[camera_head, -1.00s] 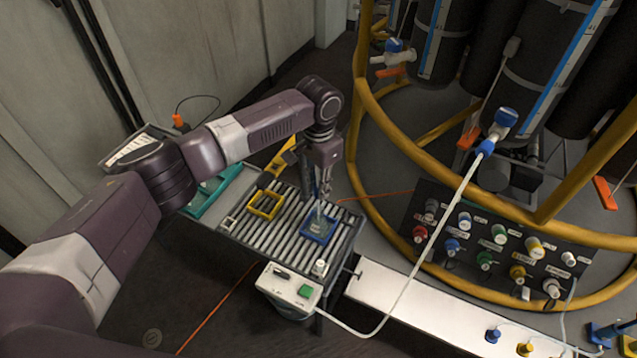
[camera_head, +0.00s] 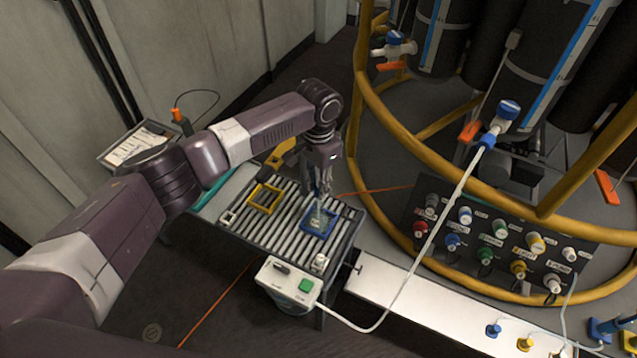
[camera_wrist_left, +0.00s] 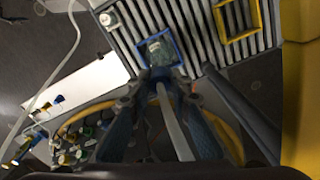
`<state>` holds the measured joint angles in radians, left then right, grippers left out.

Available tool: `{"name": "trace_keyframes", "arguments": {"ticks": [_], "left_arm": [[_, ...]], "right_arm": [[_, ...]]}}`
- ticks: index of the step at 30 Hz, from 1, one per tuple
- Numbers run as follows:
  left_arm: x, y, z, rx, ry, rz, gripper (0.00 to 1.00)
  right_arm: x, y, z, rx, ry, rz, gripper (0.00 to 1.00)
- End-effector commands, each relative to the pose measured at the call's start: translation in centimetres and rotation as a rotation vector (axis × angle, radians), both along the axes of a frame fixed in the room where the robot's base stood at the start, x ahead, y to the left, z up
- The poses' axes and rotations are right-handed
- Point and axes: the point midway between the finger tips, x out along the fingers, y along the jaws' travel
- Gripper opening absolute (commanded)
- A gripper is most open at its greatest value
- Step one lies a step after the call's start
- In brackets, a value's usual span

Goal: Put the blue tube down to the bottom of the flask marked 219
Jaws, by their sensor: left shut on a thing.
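My left gripper (camera_head: 323,190) points down over the slatted table and is shut on a thin, pale tube (camera_wrist_left: 175,122), which runs between the fingers in the left wrist view. Its blue colour does not show clearly. A clear glass flask (camera_head: 318,222) stands inside a blue square frame (camera_head: 334,235) just below the fingertips. In the wrist view the flask (camera_wrist_left: 160,48) lies beyond the fingertips, with the tube's far end close to it. I cannot tell whether that end is inside the flask's neck. The mark on the flask is not readable. My right gripper is not in view.
An empty yellow frame (camera_head: 264,199) sits left of the blue one on the slatted table (camera_head: 283,225). A white control box (camera_head: 289,283) with a green button hangs at the table's front. A yellow tubular rail (camera_head: 385,150) and a connector panel (camera_head: 492,245) stand to the right.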

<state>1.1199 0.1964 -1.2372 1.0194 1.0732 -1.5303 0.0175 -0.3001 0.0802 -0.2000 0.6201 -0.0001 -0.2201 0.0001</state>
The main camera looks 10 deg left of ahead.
Motion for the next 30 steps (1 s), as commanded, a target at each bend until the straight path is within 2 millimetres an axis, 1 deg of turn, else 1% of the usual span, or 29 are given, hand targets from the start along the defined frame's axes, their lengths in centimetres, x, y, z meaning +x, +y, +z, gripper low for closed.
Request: {"name": "trace_keyframes", "arguments": {"ticks": [12,23,30], "left_arm": [[0.0,-0.1,-1.7,-0.001,0.001,-0.001,0.04],[0.0,0.0,-1.7,-0.001,0.001,-0.001,0.04],[0.0,-0.1,-2.2,-0.001,0.002,-0.001,0.04]], "right_arm": [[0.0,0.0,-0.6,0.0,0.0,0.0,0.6],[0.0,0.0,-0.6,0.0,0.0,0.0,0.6],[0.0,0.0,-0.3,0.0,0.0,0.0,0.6]]}}
